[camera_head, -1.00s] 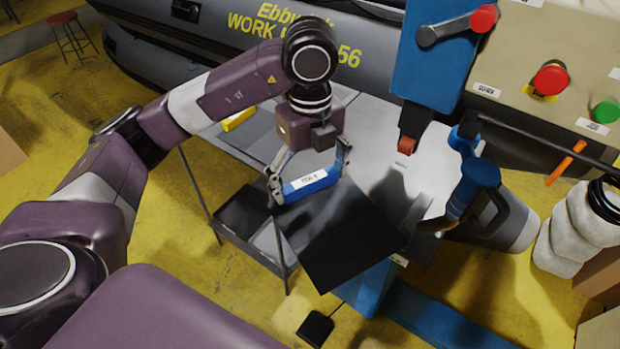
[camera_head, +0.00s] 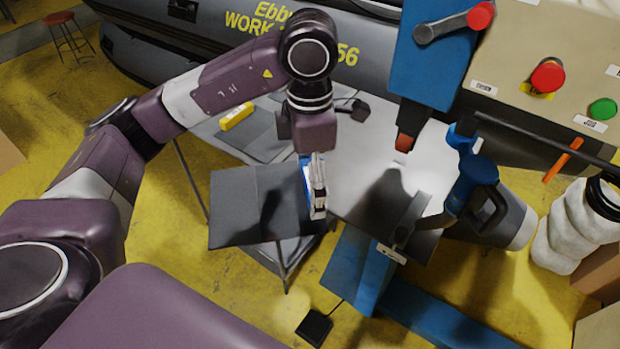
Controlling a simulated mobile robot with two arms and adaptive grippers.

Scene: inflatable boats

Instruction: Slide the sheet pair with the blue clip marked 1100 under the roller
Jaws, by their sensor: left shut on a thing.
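My left gripper (camera_head: 317,192) is shut on the blue clip (camera_head: 305,173), seen nearly edge-on and mostly hidden by the fingers. Its marking cannot be read now. The dark grey sheet pair (camera_head: 240,205) hangs from the clip and spreads to the left, beyond the table's front edge. Whether it touches anything below is unclear. The blue machine head (camera_head: 428,55) stands to the right, with a small red-orange part (camera_head: 404,142) at its lower end, which may be the roller. The sheets are well left of it. My right gripper is not in view.
A yellow clip (camera_head: 237,117) lies on another grey sheet at the back left of the table (camera_head: 350,150). A panel with red (camera_head: 548,76) and green (camera_head: 603,109) buttons is at upper right.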

